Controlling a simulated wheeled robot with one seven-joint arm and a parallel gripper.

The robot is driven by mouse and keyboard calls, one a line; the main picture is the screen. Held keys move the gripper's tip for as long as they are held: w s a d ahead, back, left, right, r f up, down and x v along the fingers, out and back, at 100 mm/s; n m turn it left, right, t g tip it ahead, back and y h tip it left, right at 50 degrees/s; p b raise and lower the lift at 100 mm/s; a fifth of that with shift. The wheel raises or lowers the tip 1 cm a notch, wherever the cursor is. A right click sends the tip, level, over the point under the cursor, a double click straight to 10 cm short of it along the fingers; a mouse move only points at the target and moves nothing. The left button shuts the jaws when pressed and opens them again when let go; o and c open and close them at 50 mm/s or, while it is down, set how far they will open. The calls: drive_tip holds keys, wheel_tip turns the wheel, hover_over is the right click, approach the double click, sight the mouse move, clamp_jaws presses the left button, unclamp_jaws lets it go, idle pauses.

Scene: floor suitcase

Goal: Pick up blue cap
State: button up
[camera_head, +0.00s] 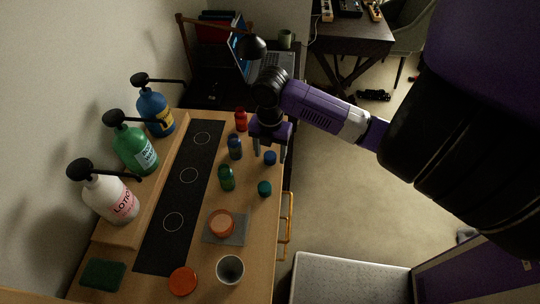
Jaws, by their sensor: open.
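A small dark blue cap (270,158) lies on the wooden tabletop near its right edge. My gripper (270,156) points down at the tabletop with its fingers apart. In this view the cap appears between the fingertips, with nothing seen gripped. The height of the fingertips above the table cannot be told. A small blue bottle (235,148) stands just left of the gripper.
A red bottle (241,121), green bottle (227,179) and teal cap (264,188) are close by. A black mat (180,205) with white circles lies left. Pump bottles (140,157) line the wall. An orange-lidded jar (221,223) and a cup (230,270) stand nearer.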

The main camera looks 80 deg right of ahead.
clamp_jaws()
